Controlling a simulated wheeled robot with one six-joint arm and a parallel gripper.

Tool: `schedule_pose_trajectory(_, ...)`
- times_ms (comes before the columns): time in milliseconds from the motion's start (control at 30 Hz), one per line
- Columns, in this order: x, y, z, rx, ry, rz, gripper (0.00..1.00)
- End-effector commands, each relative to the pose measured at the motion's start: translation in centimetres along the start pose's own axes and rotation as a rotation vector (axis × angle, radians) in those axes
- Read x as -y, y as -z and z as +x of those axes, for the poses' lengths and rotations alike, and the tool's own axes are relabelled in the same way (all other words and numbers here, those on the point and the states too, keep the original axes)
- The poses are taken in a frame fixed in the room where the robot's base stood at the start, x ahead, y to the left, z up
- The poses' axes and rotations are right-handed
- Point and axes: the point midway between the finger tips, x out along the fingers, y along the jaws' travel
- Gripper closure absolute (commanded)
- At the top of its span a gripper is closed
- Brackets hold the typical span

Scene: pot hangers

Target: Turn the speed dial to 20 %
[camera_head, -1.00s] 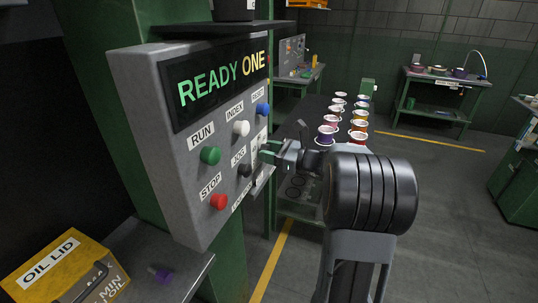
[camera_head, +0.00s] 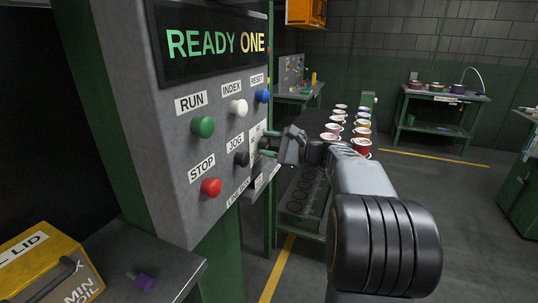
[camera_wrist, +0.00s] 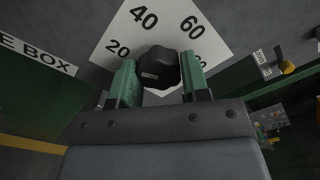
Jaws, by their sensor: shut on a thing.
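The black speed dial (camera_wrist: 160,66) shows in the wrist view between the two green fingers of my gripper (camera_wrist: 159,80), which is shut on it. Behind the dial is a white scale plate (camera_wrist: 150,32) with 20, 40 and 60 legible; 20 lies by the left finger. A small pale mark shows on the dial, but I cannot tell what value it points to. In the head view my gripper (camera_head: 270,143) is at the right edge of the grey control panel (camera_head: 180,140), and it largely hides the dial.
The panel's display (camera_head: 215,42) reads READY ONE. Beside the dial are a black jog button (camera_head: 241,159), a white index button (camera_head: 238,107), a green run button (camera_head: 202,126) and a red stop button (camera_head: 210,187). Several cups (camera_head: 362,146) stand behind my arm. Open floor lies to the right.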

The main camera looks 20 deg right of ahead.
Motion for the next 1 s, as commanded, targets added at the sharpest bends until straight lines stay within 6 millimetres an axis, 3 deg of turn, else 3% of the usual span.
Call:
schedule_pose_trajectory(300, -0.20, 0.12, 0.01, 0.000, -0.003, -0.111, 0.81)
schedule_pose_trajectory(867, -0.09, 0.05, 0.01, 0.000, -0.003, -0.136, 0.81)
schedule_pose_trajectory(900, -0.09, 0.05, 0.01, 0.000, -0.003, -0.136, 0.55)
schedule_pose_trajectory(1000, -0.07, 0.04, 0.01, 0.000, -0.003, -0.135, 0.45)
